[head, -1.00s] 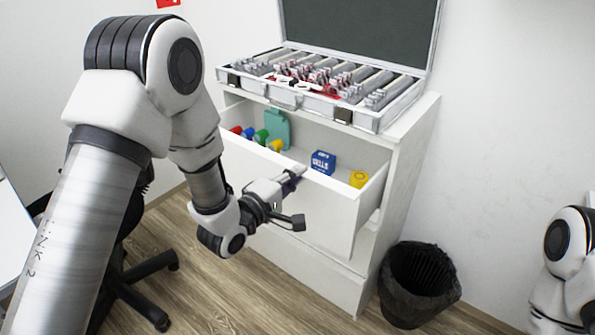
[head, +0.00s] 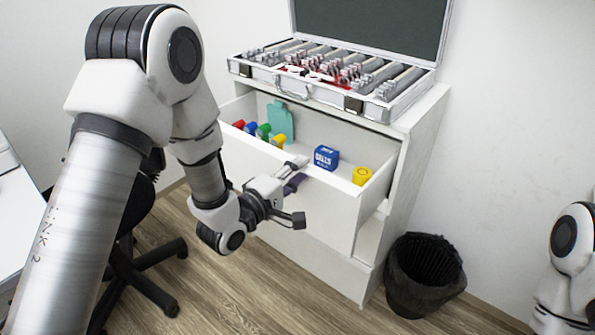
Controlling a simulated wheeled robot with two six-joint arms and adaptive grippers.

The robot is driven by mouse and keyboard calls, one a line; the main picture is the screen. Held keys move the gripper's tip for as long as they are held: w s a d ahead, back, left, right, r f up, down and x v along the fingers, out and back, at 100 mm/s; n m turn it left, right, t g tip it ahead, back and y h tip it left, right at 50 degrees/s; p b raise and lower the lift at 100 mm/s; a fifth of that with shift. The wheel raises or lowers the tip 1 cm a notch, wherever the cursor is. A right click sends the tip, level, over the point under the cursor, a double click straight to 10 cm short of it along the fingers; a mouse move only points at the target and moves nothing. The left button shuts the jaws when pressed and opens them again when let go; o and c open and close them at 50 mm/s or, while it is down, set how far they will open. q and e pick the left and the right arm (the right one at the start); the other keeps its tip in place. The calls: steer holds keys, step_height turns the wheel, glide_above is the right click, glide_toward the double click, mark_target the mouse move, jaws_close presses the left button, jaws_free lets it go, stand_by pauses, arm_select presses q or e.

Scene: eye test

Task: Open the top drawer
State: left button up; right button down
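The top drawer (head: 330,208) of the white cabinet is pulled out, and its inside shows from above. My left gripper (head: 296,202) is at the middle of the drawer front, with its fingers spread apart. One finger lies at the front's upper edge and the other is lower, before the front panel. I see nothing held between them. Whether the upper finger touches the edge is hard to tell.
The drawer holds a blue box (head: 326,158), a yellow can (head: 362,176), a teal item (head: 280,121) and several colored bottles. An open lens case (head: 352,103) sits on the cabinet (head: 421,130). A black bin (head: 424,275) stands right, a chair (head: 140,275) left.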

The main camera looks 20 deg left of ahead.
arm_select(q)
steer(key=shift+s, duration=0.1)
steer(key=v, duration=0.7)
steer(key=shift+s+a, duration=0.1)
steer(key=shift+s, duration=0.05)
